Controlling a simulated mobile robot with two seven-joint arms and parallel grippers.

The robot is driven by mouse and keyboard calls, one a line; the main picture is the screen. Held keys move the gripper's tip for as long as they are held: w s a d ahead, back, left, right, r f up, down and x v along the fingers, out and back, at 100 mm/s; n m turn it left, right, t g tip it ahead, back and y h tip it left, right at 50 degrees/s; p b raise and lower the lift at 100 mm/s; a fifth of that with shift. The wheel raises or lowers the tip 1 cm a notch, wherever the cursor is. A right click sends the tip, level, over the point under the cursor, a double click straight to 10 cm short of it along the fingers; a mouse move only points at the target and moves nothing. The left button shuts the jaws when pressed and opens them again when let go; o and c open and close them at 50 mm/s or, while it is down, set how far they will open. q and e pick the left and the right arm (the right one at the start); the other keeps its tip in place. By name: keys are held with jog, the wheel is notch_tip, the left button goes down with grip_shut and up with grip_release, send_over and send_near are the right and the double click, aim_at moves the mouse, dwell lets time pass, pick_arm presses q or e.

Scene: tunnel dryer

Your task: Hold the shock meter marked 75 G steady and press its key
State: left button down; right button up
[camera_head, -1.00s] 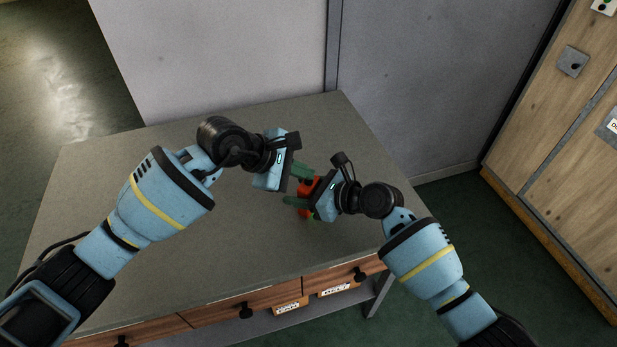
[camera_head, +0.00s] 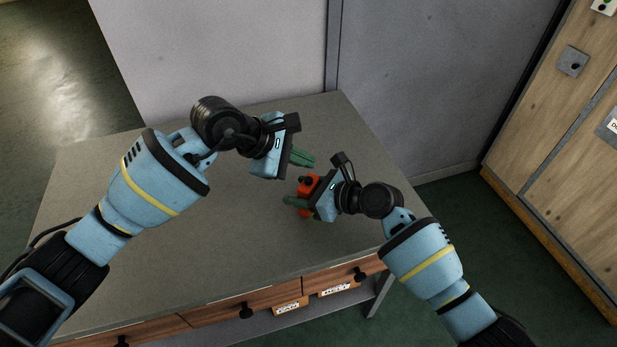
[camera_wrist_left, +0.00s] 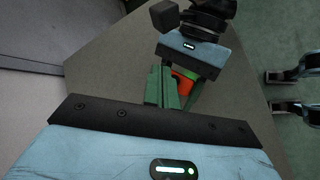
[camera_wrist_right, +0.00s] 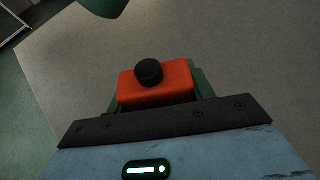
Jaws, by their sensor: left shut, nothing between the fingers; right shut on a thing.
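The shock meter (camera_head: 306,186) is a small orange-red block on the table, with a black round key (camera_wrist_right: 148,72) on its top. No 75 G marking can be read. My right gripper (camera_head: 299,205) is shut on the meter, which sits between its green fingers; the meter also shows partly in the left wrist view (camera_wrist_left: 184,82). My left gripper (camera_head: 311,162) is shut and empty, above and behind the meter in the head view. Its green fingers (camera_wrist_left: 162,88) are apart from the key. A green fingertip shows at the top of the right wrist view (camera_wrist_right: 103,5).
The grey-brown table (camera_head: 190,255) is otherwise clear. Wooden drawers (camera_head: 225,310) with black knobs run along its front. Grey wall panels (camera_head: 430,75) stand behind, and a wooden cabinet (camera_head: 560,160) stands at the right.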

pick_arm(q)
notch_tip(320, 180, up, 3)
jog(key=shift+f, duration=0.1)
dwell(2.1)
pick_arm(e)
jog(key=o, duration=1.1)
jog(key=shift+d, duration=0.1)
jog(key=v, duration=1.2)
pick_arm(q)
jog(key=shift+d, duration=0.1)
